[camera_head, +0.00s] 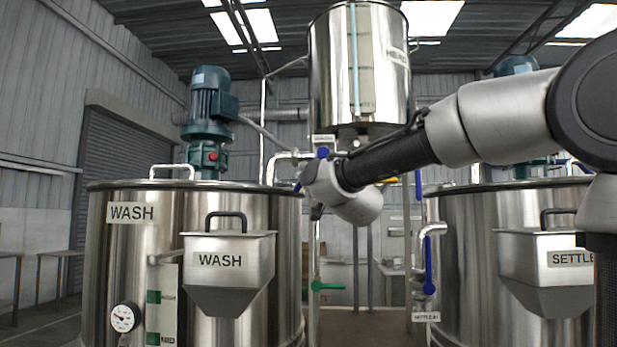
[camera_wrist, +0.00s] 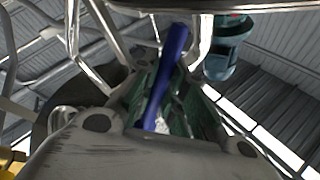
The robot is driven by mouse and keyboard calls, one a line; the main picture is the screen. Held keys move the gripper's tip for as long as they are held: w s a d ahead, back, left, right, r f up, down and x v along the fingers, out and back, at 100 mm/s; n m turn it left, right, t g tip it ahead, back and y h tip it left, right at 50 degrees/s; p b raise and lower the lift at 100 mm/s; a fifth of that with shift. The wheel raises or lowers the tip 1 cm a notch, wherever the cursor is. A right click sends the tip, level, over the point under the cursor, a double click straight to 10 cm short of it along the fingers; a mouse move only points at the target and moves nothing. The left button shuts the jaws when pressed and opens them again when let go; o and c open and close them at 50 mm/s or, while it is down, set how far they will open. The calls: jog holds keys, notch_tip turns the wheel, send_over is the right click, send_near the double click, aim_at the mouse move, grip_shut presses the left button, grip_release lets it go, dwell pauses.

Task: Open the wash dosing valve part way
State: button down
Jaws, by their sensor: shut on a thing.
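In the wrist view a long blue valve lever (camera_wrist: 167,72) runs between the green-padded fingers of my gripper (camera_wrist: 165,92). The gripper is shut on the lever. In the head view my gripper (camera_head: 315,207) is mostly hidden by my wrist, at the right rim of the wash tank (camera_head: 280,225). A blue valve part (camera_head: 323,153) shows just above my wrist, under a small label (camera_head: 323,140) that is too small to read surely. The lever's angle and how far the valve is open cannot be told.
A header tank (camera_head: 380,60) hangs above. A steel pipe (camera_head: 284,160) bends down at the wash tank. A green-handled valve (camera_head: 326,286) sits below my wrist. The settle tank (camera_head: 470,230) stands right, with a blue lever (camera_head: 429,265) beside it.

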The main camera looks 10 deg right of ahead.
jog(key=c, duration=1.5)
grip_release()
jog(key=shift+o, duration=0.2)
jog(key=v, duration=1.2)
jog(key=shift+f, duration=0.1)
